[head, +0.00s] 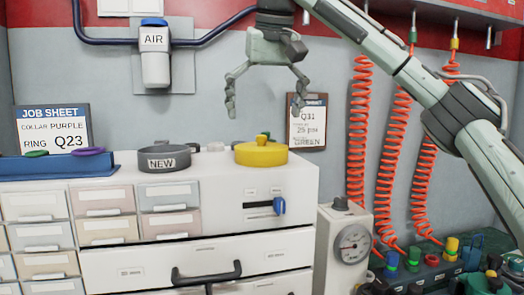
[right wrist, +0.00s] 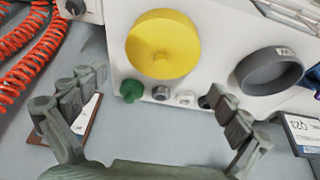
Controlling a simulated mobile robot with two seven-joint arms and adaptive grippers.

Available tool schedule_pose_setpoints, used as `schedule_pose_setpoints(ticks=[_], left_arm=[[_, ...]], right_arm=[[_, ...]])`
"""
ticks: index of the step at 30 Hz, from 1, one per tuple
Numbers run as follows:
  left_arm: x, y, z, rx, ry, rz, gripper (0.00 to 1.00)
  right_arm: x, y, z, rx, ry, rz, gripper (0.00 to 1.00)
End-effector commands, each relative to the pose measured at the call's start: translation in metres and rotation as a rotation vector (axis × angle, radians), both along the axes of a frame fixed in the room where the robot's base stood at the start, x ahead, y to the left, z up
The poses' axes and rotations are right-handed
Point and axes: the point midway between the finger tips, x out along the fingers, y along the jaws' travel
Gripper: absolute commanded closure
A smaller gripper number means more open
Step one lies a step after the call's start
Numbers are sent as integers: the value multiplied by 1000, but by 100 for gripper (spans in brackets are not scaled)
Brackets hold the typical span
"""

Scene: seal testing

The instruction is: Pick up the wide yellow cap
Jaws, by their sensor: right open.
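The wide yellow cap (head: 261,154) is a flat round disc with a small knob, sitting on top of the white drawer cabinet near its right end. It also shows in the right wrist view (right wrist: 163,46), seen from above. My right gripper (head: 265,108) is open and empty, pointing down above and a little behind the cap, with its fingers apart. In the right wrist view its fingertips (right wrist: 152,88) stand either side of the picture's middle, with the cap beyond them. My left gripper is not in view.
A grey dish marked NEW (head: 165,158) stands left of the cap. Small fittings, one green (right wrist: 131,90), sit close to the cap. A clipboard (head: 307,125) is on the wall behind. Orange coiled hoses (head: 360,130) hang at right, above a pressure gauge (head: 352,243).

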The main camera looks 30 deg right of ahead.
Motion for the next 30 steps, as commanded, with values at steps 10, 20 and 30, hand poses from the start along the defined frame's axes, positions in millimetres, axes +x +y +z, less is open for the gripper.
schedule_pose_setpoints(ticks=[10, 20, 30], left_arm=[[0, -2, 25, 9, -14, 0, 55], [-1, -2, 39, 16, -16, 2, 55], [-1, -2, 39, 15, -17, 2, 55]], right_arm=[[14, -1, -40, 1, 2, -1, 0], [20, -4, -50, 1, -2, -1, 0], [20, -4, -51, 1, -1, -1, 34]])
